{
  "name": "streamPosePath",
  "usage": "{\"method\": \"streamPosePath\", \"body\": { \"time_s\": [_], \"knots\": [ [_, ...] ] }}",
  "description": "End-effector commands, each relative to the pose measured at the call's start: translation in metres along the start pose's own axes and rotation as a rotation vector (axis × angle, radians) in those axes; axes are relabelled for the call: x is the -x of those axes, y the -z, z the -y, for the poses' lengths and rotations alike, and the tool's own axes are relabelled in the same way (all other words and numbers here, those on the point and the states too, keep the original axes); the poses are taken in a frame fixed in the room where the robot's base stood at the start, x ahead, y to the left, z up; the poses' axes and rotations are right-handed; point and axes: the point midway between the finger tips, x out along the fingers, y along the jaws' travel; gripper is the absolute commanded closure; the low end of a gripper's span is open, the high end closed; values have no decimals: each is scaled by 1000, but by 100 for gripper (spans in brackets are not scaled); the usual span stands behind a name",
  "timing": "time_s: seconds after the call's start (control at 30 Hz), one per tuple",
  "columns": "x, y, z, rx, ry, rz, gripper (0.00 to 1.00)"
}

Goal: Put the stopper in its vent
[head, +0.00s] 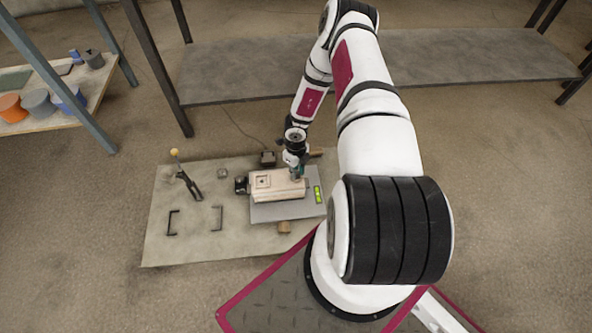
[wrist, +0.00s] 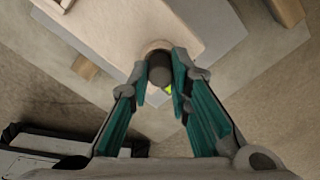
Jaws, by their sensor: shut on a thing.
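My gripper (head: 294,168) is at the right end of a pale block (head: 275,188), which has a square opening (head: 263,181) in its top. In the wrist view, the teal fingers (wrist: 166,76) are shut on a dark round stopper (wrist: 159,70). The stopper is in front of a round, pale-rimmed spot (wrist: 154,46) near the block's edge, which looks like the vent. The stopper and fingers hide most of that spot. I cannot tell whether the stopper is in the hole or just above it.
The block sits on a grey plate (head: 270,213) with a green level (head: 317,194). Around it on the mat (head: 160,250) are a black box (head: 241,184), a dark block (head: 268,158), a wooden piece (head: 284,227), a yellow-tipped tool (head: 187,178) and two brackets (head: 217,217).

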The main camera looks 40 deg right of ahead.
Motion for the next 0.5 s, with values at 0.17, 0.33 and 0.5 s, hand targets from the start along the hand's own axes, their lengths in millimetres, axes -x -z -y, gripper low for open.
{"method": "streamPosePath", "body": {
  "time_s": [0.17, 0.33, 0.5],
  "knots": [
    [-3, 0, 0, 0, 0, 0, 100],
    [-3, 0, 0, 0, 0, 0, 100],
    [-3, 0, 0, 0, 0, 0, 73]
  ]
}}
